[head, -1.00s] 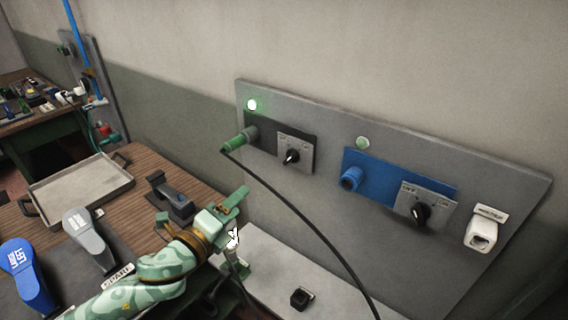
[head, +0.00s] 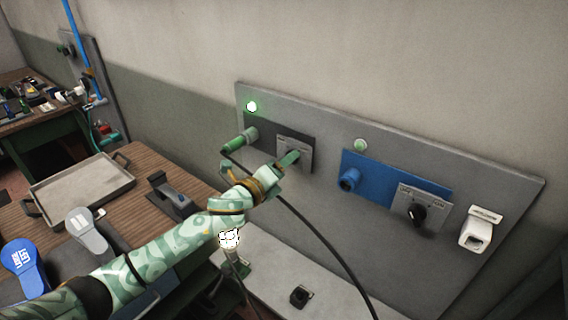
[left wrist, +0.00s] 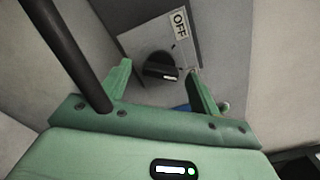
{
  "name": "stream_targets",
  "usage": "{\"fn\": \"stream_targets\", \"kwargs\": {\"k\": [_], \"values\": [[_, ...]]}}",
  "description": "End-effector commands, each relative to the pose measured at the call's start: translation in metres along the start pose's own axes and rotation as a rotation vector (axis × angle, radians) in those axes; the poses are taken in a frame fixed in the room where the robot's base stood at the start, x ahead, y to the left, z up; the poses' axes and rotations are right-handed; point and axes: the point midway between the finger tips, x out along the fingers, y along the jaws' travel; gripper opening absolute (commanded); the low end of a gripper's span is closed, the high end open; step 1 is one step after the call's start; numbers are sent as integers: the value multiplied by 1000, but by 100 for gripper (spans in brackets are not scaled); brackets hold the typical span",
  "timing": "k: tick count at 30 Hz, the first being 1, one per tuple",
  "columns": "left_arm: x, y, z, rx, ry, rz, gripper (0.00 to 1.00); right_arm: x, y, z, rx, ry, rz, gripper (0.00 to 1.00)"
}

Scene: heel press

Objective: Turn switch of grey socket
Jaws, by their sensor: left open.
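The grey socket (head: 263,124) is on the left of the wall board, with a green plug (head: 236,143) in it. Its switch plate (head: 301,168) is beside the plug; my left gripper hides the knob in the head view. In the left wrist view the black knob (left wrist: 155,62) shows, with a white mark at its lower right and an OFF label (left wrist: 180,22) above. My left gripper (head: 290,158) is open at the plate, its green fingers on either side of the knob. I cannot tell whether they touch it. My right gripper is not in view.
A black cable (head: 322,239) hangs from the plug, close by my gripper. A tray (head: 83,183) lies on the bench.

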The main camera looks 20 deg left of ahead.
Motion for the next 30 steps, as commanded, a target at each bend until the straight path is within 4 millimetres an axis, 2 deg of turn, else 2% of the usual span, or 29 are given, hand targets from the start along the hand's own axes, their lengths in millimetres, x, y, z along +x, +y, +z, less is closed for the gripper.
{"fn": "stream_targets", "kwargs": {"k": [10, 11, 15, 16, 23, 30], "values": [[6, 0, 0, 0, 0, 0, 64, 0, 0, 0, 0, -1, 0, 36], [6, 0, 0, 0, 0, 1, 61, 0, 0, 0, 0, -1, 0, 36], [6, 0, 0, 0, 0, 1, 22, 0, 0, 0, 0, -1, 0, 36], [6, 0, 0, 0, 0, 1, 19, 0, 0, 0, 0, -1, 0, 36], [6, 0, 0, -10, 0, 2, 19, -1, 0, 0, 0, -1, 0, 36], [6, 0, 0, -95, 0, 2, 19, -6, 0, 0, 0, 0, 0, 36]]}}
